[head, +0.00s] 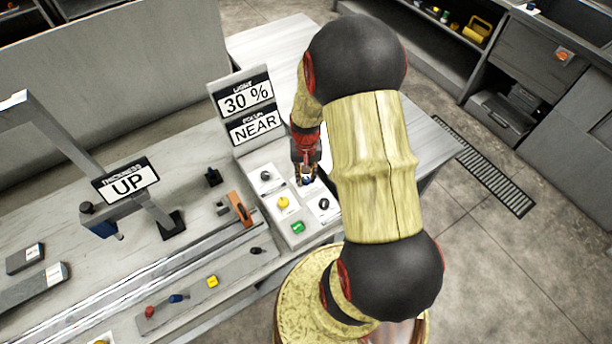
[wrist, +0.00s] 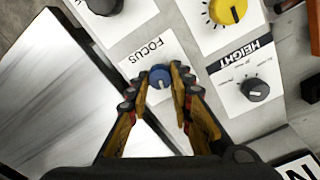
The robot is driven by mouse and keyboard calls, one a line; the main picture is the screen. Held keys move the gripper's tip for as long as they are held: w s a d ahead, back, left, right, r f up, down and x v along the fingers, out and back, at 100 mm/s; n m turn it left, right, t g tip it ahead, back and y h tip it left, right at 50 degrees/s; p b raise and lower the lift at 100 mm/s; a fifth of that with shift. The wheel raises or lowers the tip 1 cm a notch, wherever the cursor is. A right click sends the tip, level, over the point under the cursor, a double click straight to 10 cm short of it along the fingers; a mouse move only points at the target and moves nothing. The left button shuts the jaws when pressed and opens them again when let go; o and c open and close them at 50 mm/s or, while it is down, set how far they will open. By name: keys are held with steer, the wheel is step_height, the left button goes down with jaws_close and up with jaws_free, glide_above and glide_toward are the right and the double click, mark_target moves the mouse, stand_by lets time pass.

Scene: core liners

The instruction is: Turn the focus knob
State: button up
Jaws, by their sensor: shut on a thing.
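The focus knob (wrist: 161,77) is a small blue knob on a white plate labelled FOCUS in the wrist view. Its pale pointer mark shows on its face. My gripper (wrist: 160,84) has one finger on each side of the knob and is shut on it. In the head view, my gripper (head: 305,178) reaches down to the control panel (head: 270,233), and the blue knob shows only in part between the fingers. A sign (head: 254,127) behind the panel reads "LIGHT 30 %" and "FOCUS NEAR".
Close around the focus knob are a yellow knob (wrist: 228,10), a black HEIGHT knob (wrist: 255,89) and a dark knob (wrist: 104,5). A green button (head: 298,227) is at the panel's front. A THICKNESS sign reading "UP" (head: 127,180) stands left. Bare tabletop (head: 265,50) lies behind.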

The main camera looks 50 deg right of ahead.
mark_target(306, 178)
jaws_close()
steer(key=shift+m+p, duration=0.4)
steer(key=shift+m, duration=1.2)
steer(key=o, duration=0.9)
jaws_free()
step_height(306, 178, up, 12)
